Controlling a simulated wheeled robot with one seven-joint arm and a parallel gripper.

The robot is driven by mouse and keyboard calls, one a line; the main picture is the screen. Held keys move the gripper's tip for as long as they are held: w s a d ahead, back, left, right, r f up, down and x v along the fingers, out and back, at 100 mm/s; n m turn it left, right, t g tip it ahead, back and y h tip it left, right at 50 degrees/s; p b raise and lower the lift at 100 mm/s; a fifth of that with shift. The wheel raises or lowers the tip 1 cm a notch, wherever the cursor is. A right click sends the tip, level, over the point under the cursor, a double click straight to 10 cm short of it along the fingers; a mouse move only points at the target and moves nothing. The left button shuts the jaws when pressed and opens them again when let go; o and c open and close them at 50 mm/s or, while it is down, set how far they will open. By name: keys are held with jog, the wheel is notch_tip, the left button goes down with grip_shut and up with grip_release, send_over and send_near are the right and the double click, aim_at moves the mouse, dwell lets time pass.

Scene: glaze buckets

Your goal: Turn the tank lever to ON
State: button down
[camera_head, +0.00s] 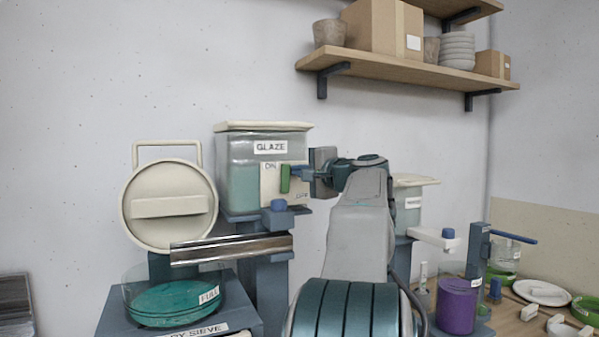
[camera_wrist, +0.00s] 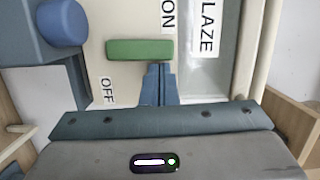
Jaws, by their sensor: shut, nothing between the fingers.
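The glaze tank (camera_head: 238,170) is a clear box with a cream lid and a GLAZE label. Its cream plate (camera_head: 270,193) carries ON at upper left and OFF at lower right. The green lever (camera_head: 285,179) stands upright on the plate; in the wrist view the lever (camera_wrist: 138,50) has one end close to the ON label (camera_wrist: 168,16), with the OFF label (camera_wrist: 107,90) farther off. My gripper (camera_head: 297,171) is shut and empty. In the wrist view its fingertips (camera_wrist: 158,70) are at the lever's OFF side, near its upper end; I cannot tell whether they touch it.
A blue knob (camera_head: 278,205) sits below the plate, above a metal trough (camera_head: 230,249). A bucket of teal glaze (camera_head: 175,303) stands lower left, and a purple container (camera_head: 457,305) lower right. A loaded shelf (camera_head: 400,72) hangs above. My arm hides part of the middle.

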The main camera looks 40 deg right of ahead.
jog(key=s+d, duration=0.3)
jog(key=s, duration=0.8)
jog(key=shift+d+f, duration=0.15)
jog(key=shift+d, duration=0.2)
jog(key=shift+a, duration=0.1)
